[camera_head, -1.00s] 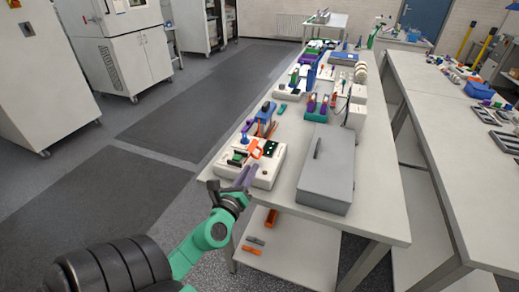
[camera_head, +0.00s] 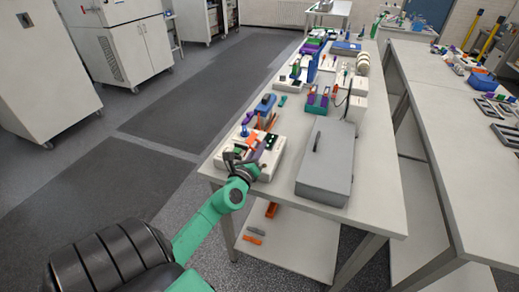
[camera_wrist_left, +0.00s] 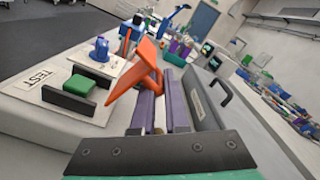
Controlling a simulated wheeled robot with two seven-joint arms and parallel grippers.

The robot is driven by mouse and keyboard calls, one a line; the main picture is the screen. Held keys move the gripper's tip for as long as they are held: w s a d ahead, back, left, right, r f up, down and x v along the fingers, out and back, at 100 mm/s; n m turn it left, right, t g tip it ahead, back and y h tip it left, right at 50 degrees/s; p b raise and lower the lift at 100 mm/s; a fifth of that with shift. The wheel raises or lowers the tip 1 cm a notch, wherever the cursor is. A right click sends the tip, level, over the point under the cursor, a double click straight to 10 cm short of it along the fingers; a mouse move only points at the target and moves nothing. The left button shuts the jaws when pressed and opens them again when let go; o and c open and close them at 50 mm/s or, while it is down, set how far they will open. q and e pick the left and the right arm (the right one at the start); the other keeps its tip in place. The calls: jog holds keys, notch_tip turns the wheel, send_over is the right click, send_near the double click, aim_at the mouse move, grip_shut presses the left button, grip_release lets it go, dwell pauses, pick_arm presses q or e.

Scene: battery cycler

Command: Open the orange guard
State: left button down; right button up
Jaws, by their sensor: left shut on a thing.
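The orange guard (camera_head: 249,139) is on the white cycler unit (camera_head: 275,166) near the table's front left corner. In the left wrist view the guard (camera_wrist_left: 138,70) stands tilted up, as a bent orange piece beside a green block (camera_wrist_left: 81,83) held between black plates. My left gripper (camera_head: 259,152) reaches over the unit from the front left. In the left wrist view its purple fingers (camera_wrist_left: 162,88) are at the guard's right side, shut on the guard. The exact contact is partly hidden. My right gripper is out of view.
A grey box with a handle (camera_head: 325,165) stands just right of the unit. A blue item (camera_head: 265,104) and several small devices stand behind it. A lower shelf (camera_head: 300,243) holds loose parts. The floor to the left is clear.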

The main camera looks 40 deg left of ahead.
pick_arm(q)
jog(key=shift+s+a+r+n+b, duration=0.15)
jog(key=shift+a+r+n+b, duration=0.2)
jog(key=shift+n, duration=0.85)
jog(key=c, duration=1.2)
grip_release()
jog(key=shift+r, duration=0.1)
jog(key=b+v, duration=0.6)
jog(key=v, duration=0.8)
jog(key=shift+s, duration=0.3)
